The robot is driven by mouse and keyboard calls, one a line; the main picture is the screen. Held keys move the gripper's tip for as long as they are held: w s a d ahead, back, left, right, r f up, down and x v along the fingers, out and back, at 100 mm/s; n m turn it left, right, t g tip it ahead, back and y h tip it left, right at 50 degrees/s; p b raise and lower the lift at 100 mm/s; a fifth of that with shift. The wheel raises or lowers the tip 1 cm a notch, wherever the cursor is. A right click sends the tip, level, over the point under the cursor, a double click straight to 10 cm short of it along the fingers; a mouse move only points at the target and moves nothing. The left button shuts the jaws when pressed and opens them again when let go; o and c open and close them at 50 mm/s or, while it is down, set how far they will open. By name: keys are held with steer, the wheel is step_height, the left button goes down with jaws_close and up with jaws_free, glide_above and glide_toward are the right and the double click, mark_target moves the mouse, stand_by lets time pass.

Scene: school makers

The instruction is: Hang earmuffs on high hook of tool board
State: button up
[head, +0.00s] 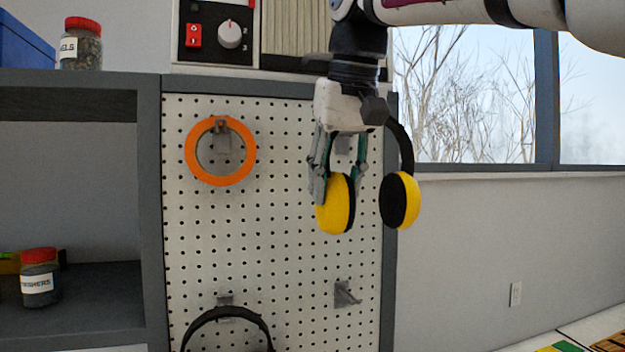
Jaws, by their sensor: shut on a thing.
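The earmuffs have yellow cups (400,201) with black pads and a black headband (402,143). My gripper (339,178) points down and is shut on the earmuffs near the left cup; the exact grip is partly hidden. The earmuffs are in front of the right edge of the white tool board (280,235), the right cup just past its frame. An upper right hook (343,144) shows partly behind my gripper. I cannot tell whether the headband touches it. An orange ring (190,152) hangs on the upper left hook (221,126).
A lower right hook (346,294) is bare. A black band (203,318) hangs at the lower left hook (225,300). A grey shelf (85,310) with a red-lidded jar (40,284) stands left. A machine with a red switch (194,35) sits above the board. A window is at right.

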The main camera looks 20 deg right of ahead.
steer(key=w+f+b, duration=0.1)
steer(key=w+b, duration=0.2)
steer(key=w, duration=0.3)
steer(key=shift+w+f+b, duration=0.2)
steer(key=shift+w+b, duration=0.15)
stand_by(0.7)
stand_by(0.7)
steer(key=o, duration=1.4)
steer(key=shift+v, duration=3.65)
